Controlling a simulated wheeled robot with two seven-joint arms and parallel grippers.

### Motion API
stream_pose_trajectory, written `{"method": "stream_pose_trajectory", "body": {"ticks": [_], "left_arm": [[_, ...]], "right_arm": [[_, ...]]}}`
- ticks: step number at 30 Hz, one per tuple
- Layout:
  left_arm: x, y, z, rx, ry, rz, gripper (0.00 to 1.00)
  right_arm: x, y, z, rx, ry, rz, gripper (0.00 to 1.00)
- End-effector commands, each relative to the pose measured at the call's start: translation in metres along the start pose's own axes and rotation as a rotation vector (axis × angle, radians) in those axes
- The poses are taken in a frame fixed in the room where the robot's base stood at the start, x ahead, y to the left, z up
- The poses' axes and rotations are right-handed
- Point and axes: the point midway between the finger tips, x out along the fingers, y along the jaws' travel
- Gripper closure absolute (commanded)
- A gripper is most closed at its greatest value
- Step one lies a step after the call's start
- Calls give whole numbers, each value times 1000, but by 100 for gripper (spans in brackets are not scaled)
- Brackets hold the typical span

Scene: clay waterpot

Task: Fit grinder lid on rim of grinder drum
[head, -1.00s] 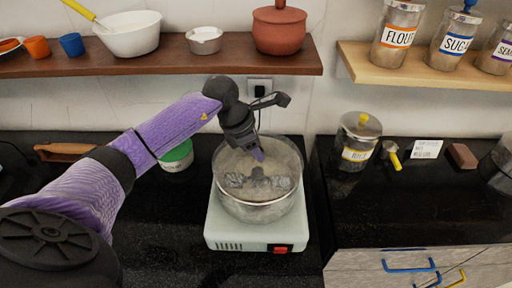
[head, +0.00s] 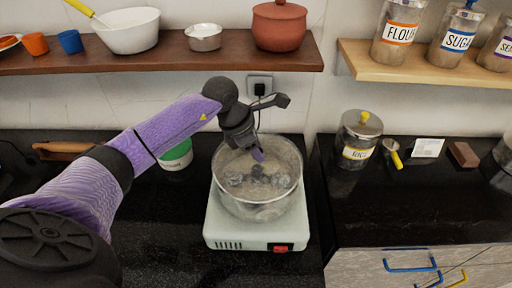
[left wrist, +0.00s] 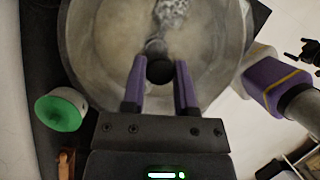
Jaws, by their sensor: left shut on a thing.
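The grinder drum (head: 254,207) is a round metal-grey bowl on a pale green base (head: 224,231) with a red switch. The grinder lid (head: 289,174) looks clear and round and lies over or just above the drum's mouth. The grinding stones show blurred through it. My left gripper (head: 257,154) points down over the middle of the drum. In the left wrist view its two purple fingers (left wrist: 160,88) are shut on the lid's dark knob (left wrist: 160,69). I cannot tell whether the lid's edge touches the drum rim all around.
A green-lidded jar (head: 176,155) stands left of the grinder. A yellow-knobbed canister (head: 357,139) stands to the right. A wooden shelf (head: 150,62) with bowls and a red pot (head: 279,28) is above.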

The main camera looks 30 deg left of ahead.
Motion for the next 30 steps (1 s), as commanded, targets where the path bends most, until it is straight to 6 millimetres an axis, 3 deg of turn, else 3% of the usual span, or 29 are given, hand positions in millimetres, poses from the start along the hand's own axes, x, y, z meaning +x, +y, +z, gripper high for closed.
{"method": "stream_pose_trajectory", "body": {"ticks": [11, 12, 17, 18, 23, 26, 30], "left_arm": [[4, 0, -1, 0, -1, 0, 100], [4, 0, -1, 0, -1, 0, 62], [4, 0, -1, 0, -1, 0, 28], [4, 0, -1, 0, -1, 0, 22], [4, 0, -1, 0, -1, 0, 22], [4, 0, -2, 0, 0, 0, 1], [4, 0, -2, 0, 0, 0, 0]], "right_arm": [[4, 0, 1, 0, -1, 0, 0], [4, 0, 1, 0, -1, 0, 0], [4, 0, 1, 0, -1, 0, 0], [4, 0, 1, 0, -1, 0, 0], [4, 0, 1, 0, -1, 0, 0], [4, 0, 1, 0, -1, 0, 0], [4, 0, 0, 0, -1, 0, 0]]}}
